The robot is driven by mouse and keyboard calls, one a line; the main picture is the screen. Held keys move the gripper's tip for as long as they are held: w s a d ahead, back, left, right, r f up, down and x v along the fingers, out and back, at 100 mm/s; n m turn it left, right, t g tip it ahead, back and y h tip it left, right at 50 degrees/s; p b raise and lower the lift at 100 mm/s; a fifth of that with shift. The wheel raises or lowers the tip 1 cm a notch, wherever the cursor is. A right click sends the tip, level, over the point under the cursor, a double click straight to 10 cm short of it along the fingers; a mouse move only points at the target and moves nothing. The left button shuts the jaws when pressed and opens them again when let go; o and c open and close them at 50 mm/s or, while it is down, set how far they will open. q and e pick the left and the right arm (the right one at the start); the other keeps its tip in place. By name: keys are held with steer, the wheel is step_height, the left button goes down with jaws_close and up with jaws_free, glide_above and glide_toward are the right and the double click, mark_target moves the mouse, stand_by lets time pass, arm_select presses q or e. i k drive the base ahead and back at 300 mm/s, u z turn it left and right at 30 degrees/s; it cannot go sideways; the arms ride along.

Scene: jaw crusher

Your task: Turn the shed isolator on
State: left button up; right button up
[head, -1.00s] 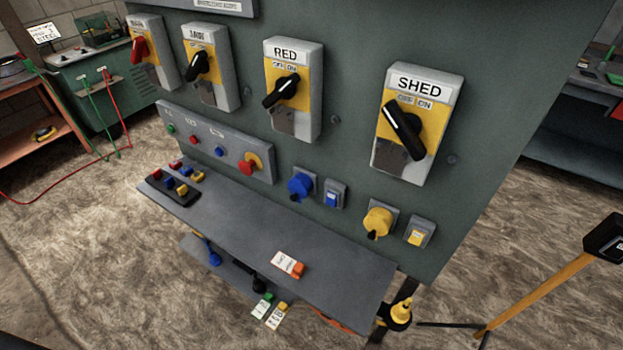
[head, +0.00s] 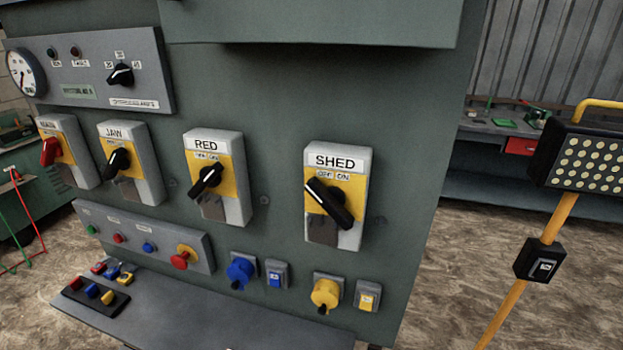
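The shed isolator (head: 338,157) is a grey box with a yellow plate on the green panel, labelled SHED, with OFF at left and ON at right. Its black rotary handle (head: 330,203) is tilted, with the pale-marked end up and left toward OFF and the other end down and right. A dark patch sits on the lower plate, partly behind the handle. Neither of my grippers is in view, and nothing touches the handle.
Similar isolators labelled RED (head: 216,178) and JAW (head: 130,163) are to the left, beside one with a red handle (head: 50,151). Blue (head: 240,272) and yellow (head: 325,293) sockets sit below. A shelf (head: 205,320) juts out underneath. A work light (head: 588,162) stands at right.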

mark_target(332, 200)
steer(key=u, duration=1.35)
steer(key=k, duration=1.4)
steer(key=z, duration=2.1)
